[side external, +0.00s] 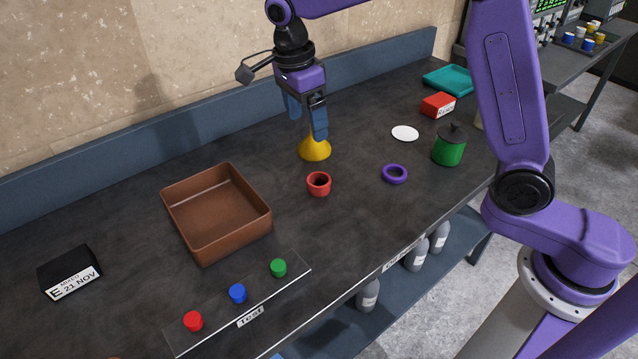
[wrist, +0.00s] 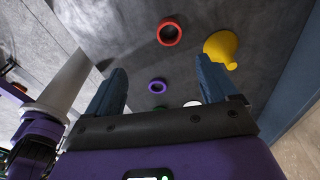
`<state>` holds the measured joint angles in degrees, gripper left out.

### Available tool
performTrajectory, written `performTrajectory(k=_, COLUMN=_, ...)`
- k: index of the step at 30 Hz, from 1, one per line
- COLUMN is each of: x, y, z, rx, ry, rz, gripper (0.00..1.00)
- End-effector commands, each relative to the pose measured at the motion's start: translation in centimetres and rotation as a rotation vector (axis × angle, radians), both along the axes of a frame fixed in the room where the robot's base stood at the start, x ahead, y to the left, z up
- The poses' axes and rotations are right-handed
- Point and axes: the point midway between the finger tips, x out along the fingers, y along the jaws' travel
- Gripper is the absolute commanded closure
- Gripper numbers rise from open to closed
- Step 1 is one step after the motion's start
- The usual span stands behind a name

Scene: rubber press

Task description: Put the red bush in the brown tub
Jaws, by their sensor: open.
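The red bush (side external: 319,184) is a short hollow cylinder standing on the dark bench, right of the brown tub. It also shows at the top of the wrist view (wrist: 169,31). The brown tub (side external: 262,222) is a square open tray, empty, at the left middle of the bench. My gripper (side external: 306,120) is open and empty, pointing down above the bench, beyond the red bush and near a yellow funnel (side external: 314,150). In the wrist view its two blue fingers (wrist: 162,82) are wide apart with nothing between them.
A purple ring (side external: 394,174), a green pot (side external: 449,148), a white disc (side external: 405,133) and a red box (side external: 438,105) stand right of the bush. A strip with red, blue and green pieces (side external: 237,293) lies along the front edge. A black labelled block (side external: 68,270) is far left.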

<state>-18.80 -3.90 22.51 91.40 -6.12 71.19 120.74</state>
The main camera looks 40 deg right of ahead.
Motion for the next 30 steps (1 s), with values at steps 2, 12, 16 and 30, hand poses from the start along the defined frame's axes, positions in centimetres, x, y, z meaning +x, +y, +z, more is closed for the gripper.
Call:
performTrajectory(k=2, x=0.8, y=-0.2, z=-0.2, rx=-0.009, ry=-0.008, rz=-0.11, gripper=0.14)
performTrajectory(k=12, x=1.9, y=-0.9, z=-1.4, rx=-0.029, ry=-0.021, rz=-0.294, gripper=0.14)
performTrajectory(k=16, x=1.7, y=-1.3, z=-3.5, rx=-0.029, ry=-0.018, rz=-0.292, gripper=0.14)
performTrajectory(k=30, x=1.2, y=-2.5, z=-11.6, rx=-0.027, ry=-0.019, rz=-0.291, gripper=0.14)
